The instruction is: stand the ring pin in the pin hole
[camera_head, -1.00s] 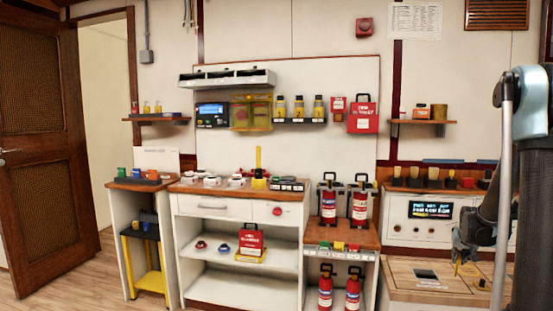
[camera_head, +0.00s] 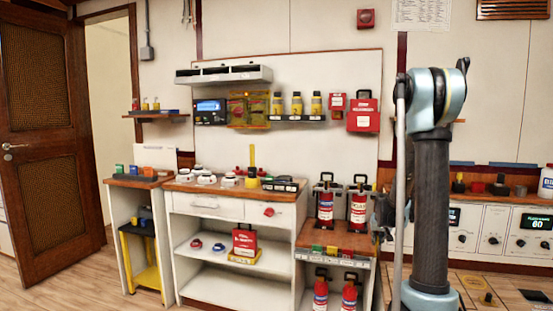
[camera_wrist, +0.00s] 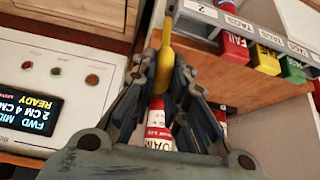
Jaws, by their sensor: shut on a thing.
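In the wrist view my gripper (camera_wrist: 166,68) is shut on a thin yellow piece (camera_wrist: 164,45), which looks like the ring pin. The pin stands out past the fingertips; its lower part is hidden between the fingers. In the head view my gripper is a dark shape mostly hidden behind my arm, close to the extinguisher stand. A red fire extinguisher (camera_wrist: 159,128) shows beyond the fingers in the wrist view. Two red extinguishers (camera_head: 325,208) (camera_head: 358,208) stand on the wooden stand top (camera_head: 340,240). I cannot make out the pin hole in either view.
A rail of coloured tags (camera_head: 333,251) runs along the stand front, and it shows close to the fingertips in the wrist view (camera_wrist: 262,58). Two more extinguishers stand below. A console with a display (camera_head: 536,221) is at right. A cluttered counter (camera_head: 212,186) is at left.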

